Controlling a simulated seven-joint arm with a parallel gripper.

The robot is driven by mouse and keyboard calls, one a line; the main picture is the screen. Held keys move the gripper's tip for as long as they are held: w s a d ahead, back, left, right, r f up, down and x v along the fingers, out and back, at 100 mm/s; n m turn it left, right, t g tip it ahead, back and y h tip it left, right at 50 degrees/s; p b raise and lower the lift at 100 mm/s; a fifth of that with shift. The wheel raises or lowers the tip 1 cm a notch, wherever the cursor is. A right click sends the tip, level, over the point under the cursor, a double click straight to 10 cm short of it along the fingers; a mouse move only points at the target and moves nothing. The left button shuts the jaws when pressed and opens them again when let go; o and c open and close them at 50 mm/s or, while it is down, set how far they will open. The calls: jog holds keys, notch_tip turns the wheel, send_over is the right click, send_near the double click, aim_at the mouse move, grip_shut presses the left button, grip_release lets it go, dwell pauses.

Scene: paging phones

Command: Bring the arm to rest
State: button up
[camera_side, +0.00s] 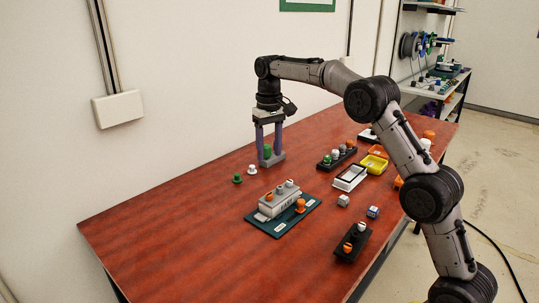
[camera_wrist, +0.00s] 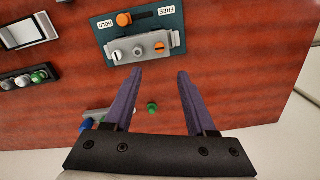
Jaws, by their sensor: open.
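My gripper (camera_side: 270,157) points straight down at the far left part of the table. Its two purple fingers are apart, and in the wrist view (camera_wrist: 159,71) the space between the fingertips is empty. In the side view a green peg (camera_side: 267,151) on a light grey block (camera_side: 277,160) shows between or behind the fingers; I cannot tell whether they touch. A small green peg (camera_wrist: 152,107) shows between the fingers in the wrist view, below them on the table. My arm is bent and raised over the table.
A teal board (camera_side: 262,229) holds a grey block with several pegs. Small green (camera_side: 237,179) and white (camera_side: 252,169) pegs stand nearby. A black rack (camera_side: 338,158), framed white tray (camera_side: 350,178), yellow tray (camera_side: 374,164) and black stand (camera_side: 352,243) lie rightward. The front left table is clear.

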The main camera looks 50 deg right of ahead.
jog(key=s+a+r+t, duration=0.1)
jog(key=s+a+r, duration=0.15)
jog(key=r, duration=0.25)
jog(key=s+a+r+t, duration=0.1)
jog(key=s+r, duration=0.2)
jog(key=r, duration=0.3)
jog(key=s+a+r+n+t, duration=0.1)
jog(key=s+a+r, duration=0.1)
jog(key=s, duration=0.4)
jog(key=s+a+r+t, duration=0.1)
jog(key=s+a+r, duration=0.1)
jog(key=s, duration=0.4)
jog(key=s+a+f+n+t, duration=0.15)
jog(key=s+f, duration=0.25)
jog(key=s, duration=0.9)
jog(key=s+a+f, duration=0.1)
jog(key=s+f, duration=0.5)
jog(key=f, duration=0.4)
jog(key=shift+f+n, duration=0.2)
jog(key=shift+n, duration=0.15)
